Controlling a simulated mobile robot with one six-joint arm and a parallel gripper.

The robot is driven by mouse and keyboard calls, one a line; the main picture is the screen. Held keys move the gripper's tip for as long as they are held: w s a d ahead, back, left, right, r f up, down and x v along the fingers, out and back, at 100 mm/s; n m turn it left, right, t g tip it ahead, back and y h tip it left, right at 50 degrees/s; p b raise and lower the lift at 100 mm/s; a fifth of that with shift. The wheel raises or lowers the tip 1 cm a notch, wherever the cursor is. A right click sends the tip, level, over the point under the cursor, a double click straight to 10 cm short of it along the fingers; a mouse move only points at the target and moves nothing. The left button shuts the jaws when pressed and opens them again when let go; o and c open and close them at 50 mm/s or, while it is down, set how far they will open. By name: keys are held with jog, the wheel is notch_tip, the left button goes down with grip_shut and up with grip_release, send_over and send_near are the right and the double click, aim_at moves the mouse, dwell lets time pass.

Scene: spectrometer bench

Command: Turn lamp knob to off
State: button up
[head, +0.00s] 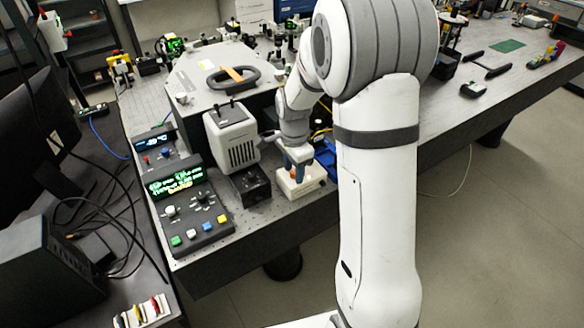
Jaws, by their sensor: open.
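My gripper (298,174) points down over a small white box (312,182) near the front edge of the bench. Its blue fingers are spread apart, and a small orange-brown part shows between them, low down near the box top. I cannot tell whether the fingers touch it, or whether it is the lamp knob. A pale lamp-like housing (232,138) with a slotted front stands to the left of my gripper, with a black box (249,184) in front of it. No clear knob marking is readable.
A control console (190,208) with a green display and coloured buttons lies at left; a smaller display unit (156,149) sits behind it. A large grey box (205,80) with a black handle stands behind. A blue object (327,158) is close right of my gripper.

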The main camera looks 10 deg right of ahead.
jog(key=shift+c, duration=0.2)
grip_shut()
jog(key=shift+a, duration=0.25)
jog(key=shift+d, duration=0.1)
